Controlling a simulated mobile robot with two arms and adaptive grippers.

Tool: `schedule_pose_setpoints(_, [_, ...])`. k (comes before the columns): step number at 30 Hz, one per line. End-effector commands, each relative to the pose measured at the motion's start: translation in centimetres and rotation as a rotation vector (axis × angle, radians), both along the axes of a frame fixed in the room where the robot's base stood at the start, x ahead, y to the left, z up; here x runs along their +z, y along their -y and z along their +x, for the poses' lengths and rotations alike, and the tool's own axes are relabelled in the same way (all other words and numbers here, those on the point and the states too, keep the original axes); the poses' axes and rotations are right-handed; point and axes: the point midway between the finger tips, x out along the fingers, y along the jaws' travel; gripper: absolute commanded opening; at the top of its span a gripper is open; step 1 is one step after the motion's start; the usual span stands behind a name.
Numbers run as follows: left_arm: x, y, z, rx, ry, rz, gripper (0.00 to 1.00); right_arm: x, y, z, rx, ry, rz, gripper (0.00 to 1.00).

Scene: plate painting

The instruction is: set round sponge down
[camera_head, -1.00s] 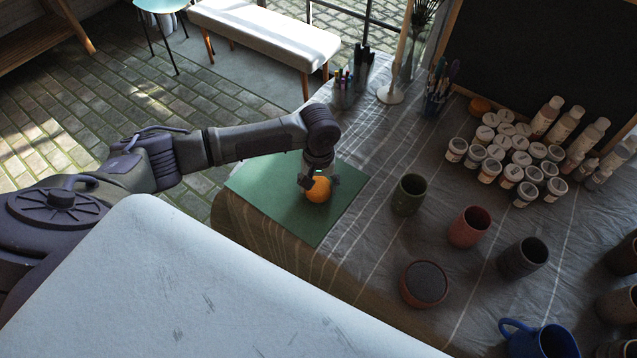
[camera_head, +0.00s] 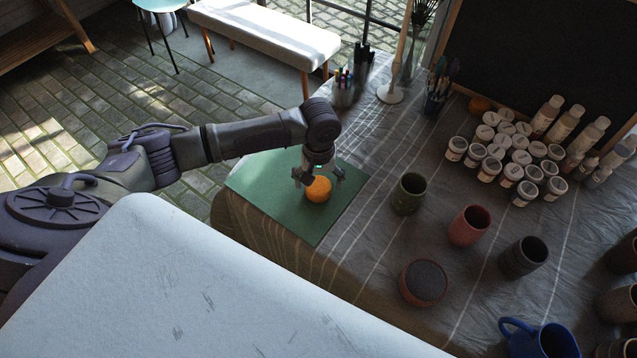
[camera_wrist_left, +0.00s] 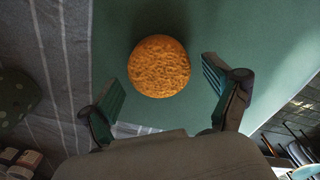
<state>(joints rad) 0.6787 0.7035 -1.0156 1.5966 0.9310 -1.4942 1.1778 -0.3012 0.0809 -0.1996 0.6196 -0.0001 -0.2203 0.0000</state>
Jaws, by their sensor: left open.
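The round orange sponge (camera_head: 318,190) rests on the green mat (camera_head: 268,194) at the table's left end. My left gripper (camera_head: 318,180) is open just above and behind the sponge, with its fingers spread. In the left wrist view the sponge (camera_wrist_left: 159,66) lies on the green mat (camera_wrist_left: 240,30), beyond the fingertips of my left gripper (camera_wrist_left: 160,85). The fingers stand apart from it on both sides. My right gripper is not in view.
A dark green cup (camera_head: 409,194), a terracotta cup (camera_head: 468,226) and a dark cup (camera_head: 522,257) stand to the right. Several paint jars (camera_head: 490,168) and bottles are farther back. A pale surface (camera_head: 190,280) fills the front. The mat around the sponge is clear.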

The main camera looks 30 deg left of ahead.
Motion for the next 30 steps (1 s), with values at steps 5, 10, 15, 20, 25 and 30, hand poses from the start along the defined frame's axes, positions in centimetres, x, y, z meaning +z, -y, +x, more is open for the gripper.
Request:
schedule_pose_setpoints(5, [3.9,0.0,0.2,-0.001,0.007,0.000,0.89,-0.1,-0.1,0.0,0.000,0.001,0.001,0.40])
schedule_pose_setpoints(10, [7.5,0.0,0.2,0.000,0.005,-0.002,0.89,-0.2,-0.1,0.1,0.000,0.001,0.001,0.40])
schedule_pose_setpoints(15, [9.8,0.0,0.2,0.001,0.004,-0.001,0.89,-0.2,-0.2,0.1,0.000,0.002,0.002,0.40])
schedule_pose_setpoints(20, [10.7,0.0,0.1,0.001,0.002,0.000,0.89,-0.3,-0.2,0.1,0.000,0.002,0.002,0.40])
schedule_pose_setpoints(25, [10.8,0.0,0.1,0.001,0.001,0.000,0.89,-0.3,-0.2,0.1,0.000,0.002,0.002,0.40])
schedule_pose_setpoints(30, [10.8,0.0,0.1,0.001,0.001,0.000,0.89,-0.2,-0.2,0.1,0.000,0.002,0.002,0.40])
